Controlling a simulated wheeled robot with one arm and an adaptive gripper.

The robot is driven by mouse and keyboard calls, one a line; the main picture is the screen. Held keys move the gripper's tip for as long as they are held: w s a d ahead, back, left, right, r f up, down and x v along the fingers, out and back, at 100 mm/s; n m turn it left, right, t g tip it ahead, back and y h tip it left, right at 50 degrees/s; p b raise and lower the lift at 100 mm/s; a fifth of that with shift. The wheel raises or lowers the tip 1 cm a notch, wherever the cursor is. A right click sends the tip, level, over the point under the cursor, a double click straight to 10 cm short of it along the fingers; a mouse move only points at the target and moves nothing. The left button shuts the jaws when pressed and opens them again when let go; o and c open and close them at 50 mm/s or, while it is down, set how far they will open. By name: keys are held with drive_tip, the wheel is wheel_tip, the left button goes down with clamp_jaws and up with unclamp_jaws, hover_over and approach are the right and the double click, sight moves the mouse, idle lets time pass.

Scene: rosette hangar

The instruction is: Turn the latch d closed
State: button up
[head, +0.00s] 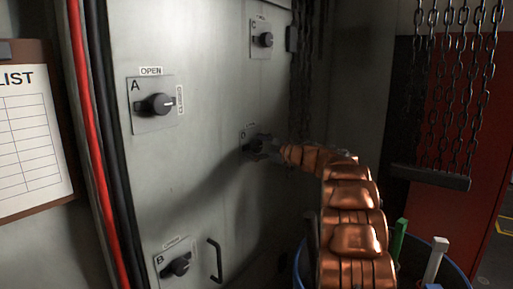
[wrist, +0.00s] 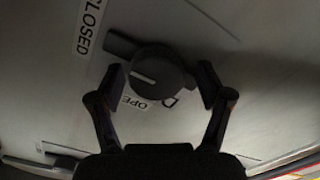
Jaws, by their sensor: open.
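Latch D (head: 255,145) is a dark round knob on a light plate on the grey cabinet door, partly hidden by my gripper (head: 268,150) in the head view. In the wrist view the knob (wrist: 157,74) has a white line on its face, running roughly left to right. An OPEN label (wrist: 138,102) lies below-left of it and a CLOSED label (wrist: 89,27) at upper left. My gripper (wrist: 160,78) is open, with one finger on each side of the knob. I cannot tell whether the fingers touch it.
Latches A (head: 158,104), B (head: 178,266) and C (head: 263,40) are on the same cabinet. A bar handle (head: 215,260) is beside B. Chains (head: 458,80) hang at right. A blue bin (head: 455,268) stands at lower right. A clipboard (head: 30,140) hangs at left.

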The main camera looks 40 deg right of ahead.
drive_tip(key=shift+s+d, duration=0.15)
drive_tip(key=shift+d, duration=0.05)
drive_tip(key=shift+s+d, duration=0.15)
drive_tip(key=shift+s, duration=0.05)
drive_tip(key=v, duration=1.1)
drive_tip(key=shift+s, duration=0.25)
